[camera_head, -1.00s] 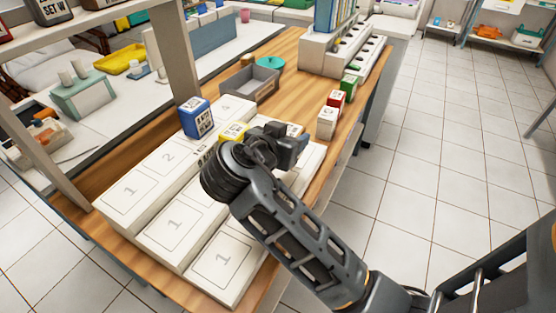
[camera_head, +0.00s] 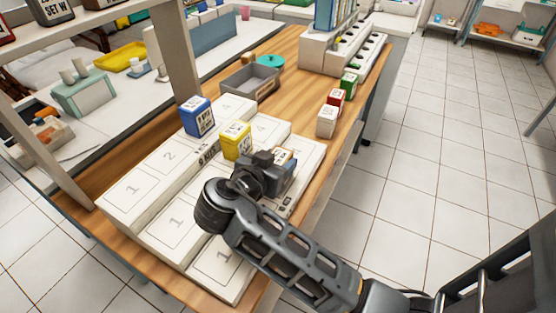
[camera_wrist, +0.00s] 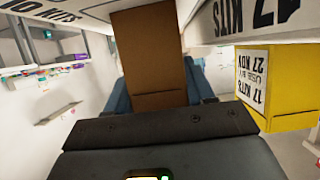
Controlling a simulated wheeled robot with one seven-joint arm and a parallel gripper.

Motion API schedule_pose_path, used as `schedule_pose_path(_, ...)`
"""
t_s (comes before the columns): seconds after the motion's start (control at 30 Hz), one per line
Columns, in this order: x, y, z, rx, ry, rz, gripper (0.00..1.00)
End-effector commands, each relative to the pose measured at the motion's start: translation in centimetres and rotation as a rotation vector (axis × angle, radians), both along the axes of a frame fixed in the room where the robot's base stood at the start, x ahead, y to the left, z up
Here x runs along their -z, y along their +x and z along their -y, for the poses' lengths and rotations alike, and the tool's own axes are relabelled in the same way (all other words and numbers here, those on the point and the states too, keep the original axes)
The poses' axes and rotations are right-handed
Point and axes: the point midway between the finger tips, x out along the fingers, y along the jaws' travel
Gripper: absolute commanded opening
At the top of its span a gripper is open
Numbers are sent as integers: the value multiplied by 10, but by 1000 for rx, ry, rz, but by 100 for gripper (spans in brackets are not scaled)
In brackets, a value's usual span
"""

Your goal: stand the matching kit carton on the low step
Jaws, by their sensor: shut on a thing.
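My gripper (camera_head: 272,170) is shut on an orange-brown carton with a pale label on top (camera_head: 284,156). The carton's plain brown side fills the upper middle of the wrist view (camera_wrist: 150,60). The carton is over or on the low front step (camera_head: 305,165) of the white stepped stand; whether it touches the step is not clear. A yellow carton (camera_head: 236,140) stands on the middle step, just left of my gripper; it is at right in the wrist view (camera_wrist: 275,95). A blue carton (camera_head: 197,117) stands on the high back step.
White, red and green cartons stand in a row (camera_head: 327,120) on the wooden table beyond. A grey tray (camera_head: 250,82) and a white rack (camera_head: 345,50) are further back. The numbered near ends of the steps are bare.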

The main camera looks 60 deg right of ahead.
Motion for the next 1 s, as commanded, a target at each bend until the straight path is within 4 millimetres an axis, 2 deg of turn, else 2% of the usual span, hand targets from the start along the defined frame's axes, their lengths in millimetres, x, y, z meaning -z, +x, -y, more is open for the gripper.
schedule_pose_path(0.03,1,0,0,0,0,0,56)
schedule_pose_path(0.27,0,0,0,0,0,0,78)
schedule_pose_path(0.6,-4,0,0,0,0,0,78)
schedule_pose_path(0.77,-9,0,-22,-4,1,1,78)
schedule_pose_path(1.0,-29,-1,-69,-6,1,2,78)
